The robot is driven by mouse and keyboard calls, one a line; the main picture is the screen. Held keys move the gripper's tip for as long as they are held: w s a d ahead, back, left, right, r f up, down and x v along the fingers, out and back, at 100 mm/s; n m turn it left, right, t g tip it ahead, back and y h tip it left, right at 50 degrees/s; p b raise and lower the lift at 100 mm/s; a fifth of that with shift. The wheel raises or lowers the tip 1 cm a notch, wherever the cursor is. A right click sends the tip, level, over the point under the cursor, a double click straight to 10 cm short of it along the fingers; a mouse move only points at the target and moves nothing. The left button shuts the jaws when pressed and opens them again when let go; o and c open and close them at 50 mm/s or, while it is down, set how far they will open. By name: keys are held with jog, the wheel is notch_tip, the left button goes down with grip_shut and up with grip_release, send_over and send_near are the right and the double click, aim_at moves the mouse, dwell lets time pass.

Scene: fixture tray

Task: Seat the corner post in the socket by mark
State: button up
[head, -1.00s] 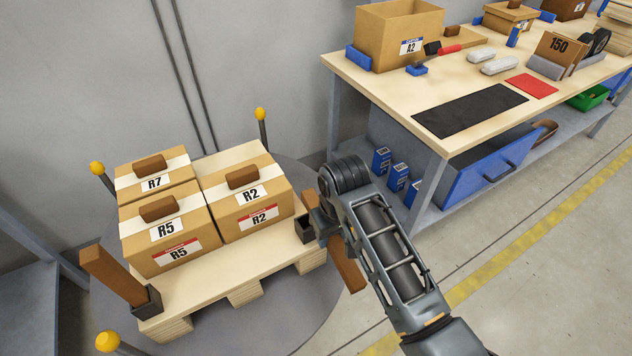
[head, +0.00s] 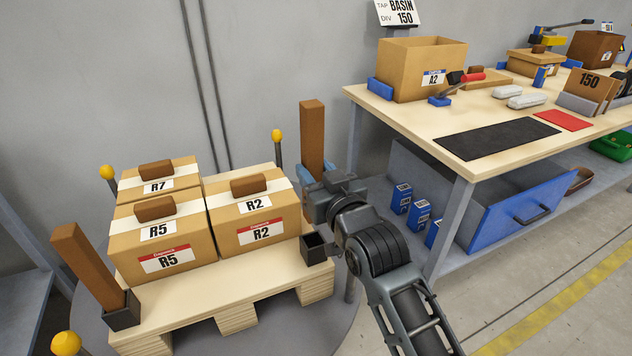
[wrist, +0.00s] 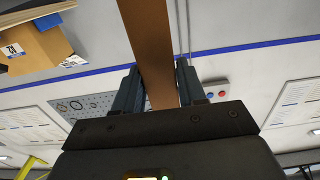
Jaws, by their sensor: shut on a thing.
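My gripper (head: 316,178) is shut on a brown corner post (head: 312,130), which stands roughly upright behind the pallet's right side in the head view. In the wrist view the post (wrist: 148,45) runs up between the two fingers. A dark, empty-looking socket (head: 318,248) sits at the pallet's front right corner, below and near my gripper. A second brown post (head: 88,265) leans in another dark socket (head: 122,312) at the pallet's front left corner. I cannot make out a mark at either socket.
The pallet (head: 185,318) carries boxes labelled R7, R5 and R2 (head: 255,222), with brown blocks on top. Yellow-tipped stakes (head: 277,136) stand around it. A workbench (head: 480,150) with an open blue drawer (head: 520,215) stands at the right.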

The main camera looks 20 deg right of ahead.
dwell(0.4)
jog(key=shift+f+b, duration=1.85)
jog(key=shift+f, duration=1.05)
notch_tip(320, 180, down, 7)
jog(key=b, duration=0.4)
dwell(2.7)
jog(key=o, duration=1.2)
jog(key=shift+c, duration=0.2)
jog(key=shift+f, duration=0.1)
jog(key=shift+s, duration=0.1)
jog(key=s, duration=0.7)
jog(key=shift+s+p, duration=0.35)
